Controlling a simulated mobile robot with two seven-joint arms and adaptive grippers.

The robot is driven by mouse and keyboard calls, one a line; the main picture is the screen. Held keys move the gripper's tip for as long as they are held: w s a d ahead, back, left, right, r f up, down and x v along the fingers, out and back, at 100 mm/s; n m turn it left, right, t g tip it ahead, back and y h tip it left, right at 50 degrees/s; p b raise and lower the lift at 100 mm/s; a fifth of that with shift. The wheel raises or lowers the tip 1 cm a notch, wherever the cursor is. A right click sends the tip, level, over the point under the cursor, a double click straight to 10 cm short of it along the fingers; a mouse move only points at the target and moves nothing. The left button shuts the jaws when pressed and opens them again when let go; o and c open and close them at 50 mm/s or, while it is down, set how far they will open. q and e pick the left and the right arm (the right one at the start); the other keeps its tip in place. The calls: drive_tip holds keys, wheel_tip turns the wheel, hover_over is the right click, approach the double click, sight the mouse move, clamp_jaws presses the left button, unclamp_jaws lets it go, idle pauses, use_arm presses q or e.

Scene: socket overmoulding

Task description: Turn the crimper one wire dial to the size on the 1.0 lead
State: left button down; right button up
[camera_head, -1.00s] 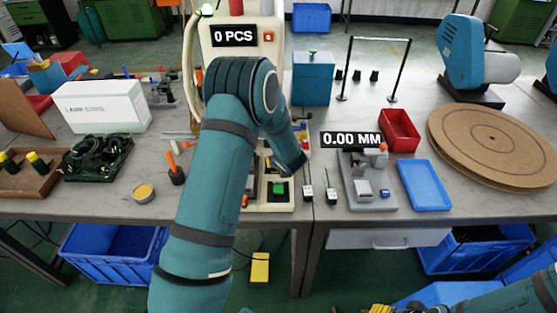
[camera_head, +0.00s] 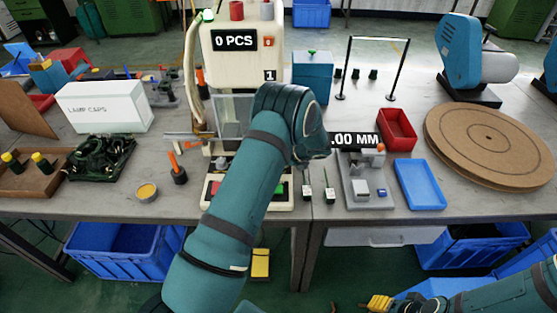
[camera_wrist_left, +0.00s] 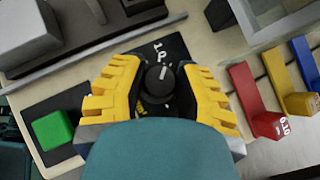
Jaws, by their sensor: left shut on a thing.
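Crimper one (camera_head: 229,68) is the cream machine with a "0 PCS" display and a "1" label. My left arm crosses in front of it and hides its dial and my left gripper in the head view. In the left wrist view, my left gripper's yellow fingers (camera_wrist_left: 154,90) are closed on both sides of the black wire dial (camera_wrist_left: 157,82). The dial's white pointer line points up towards white print, which looks like "1.0" but is not sharp. My right gripper (camera_head: 379,303) shows small at the bottom edge; its opening is unclear. I cannot identify the 1.0 lead.
Red (camera_wrist_left: 256,100), yellow (camera_wrist_left: 288,84) and blue (camera_wrist_left: 305,62) pieces lie right of the dial in the wrist view; a green button (camera_wrist_left: 52,130) is at left. Tagged pieces (camera_head: 307,192), a grey gauge (camera_head: 366,185) and a blue tray (camera_head: 420,184) stand right of the crimper.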

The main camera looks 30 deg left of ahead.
use_arm(q)
drive_tip(key=shift+f+n+g+b, duration=0.1)
drive_tip(key=shift+n+g+b, duration=0.3)
drive_tip(key=shift+n+g, duration=0.65)
drive_tip(key=shift+n, duration=0.25)
drive_tip(key=shift+s, duration=0.1)
drive_tip(key=c, duration=0.6)
unclamp_jaws()
drive_tip(key=shift+a, duration=0.1)
drive_tip(key=v, duration=1.2)
